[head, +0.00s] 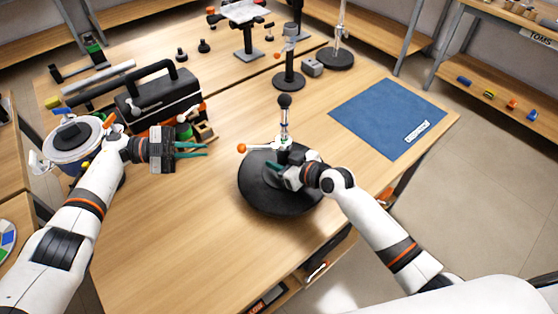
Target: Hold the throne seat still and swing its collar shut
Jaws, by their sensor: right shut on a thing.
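The throne seat (258,202) appears to be the round black disc on the wooden table, right of the middle. An upright metal post with a black knob (285,101) stands at its centre. The collar (284,146) is the pale fitting around the post's foot, with an orange-tipped lever (242,148) pointing left. My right gripper (272,171) is low over the disc, just in front of the collar. It is shut on a part of the seat's middle; its hand hides the exact contact. My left gripper (207,149) is open and empty, left of the seat and apart from it.
A black toolbox (158,97) and a white-lidded pot (75,139) stand on the left. A blue mat (388,117) lies at the right. Black-based stands (289,80) are behind the seat. The table (180,230) is clear in front and left of the seat.

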